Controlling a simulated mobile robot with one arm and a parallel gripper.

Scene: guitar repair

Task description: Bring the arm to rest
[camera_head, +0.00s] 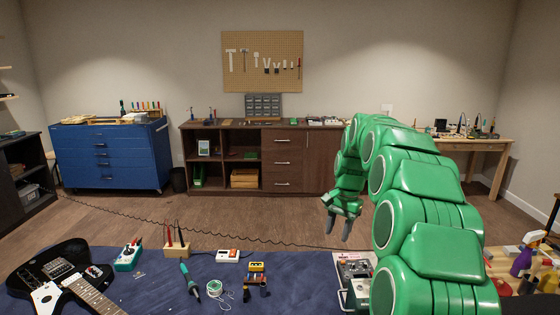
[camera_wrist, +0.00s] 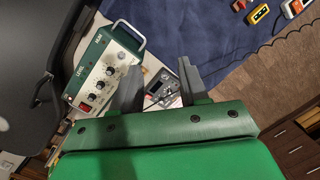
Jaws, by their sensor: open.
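My green arm rises on the right side of the head view and bends over, its wrist hanging down past the bench. My gripper (camera_head: 340,222) points downward there, with its two dark fingers apart. In the wrist view my gripper (camera_wrist: 158,82) is open, with nothing between the fingers. Beyond the fingertips, a small grey device with knobs (camera_wrist: 165,88) and a green-and-silver amplifier-like box (camera_wrist: 103,68) show below. I see nothing touching the fingers.
A blue mat (camera_head: 215,292) covers the near bench. A blue drawer cabinet (camera_head: 110,165) and brown sideboard (camera_head: 285,160) stand behind; open floor lies between.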

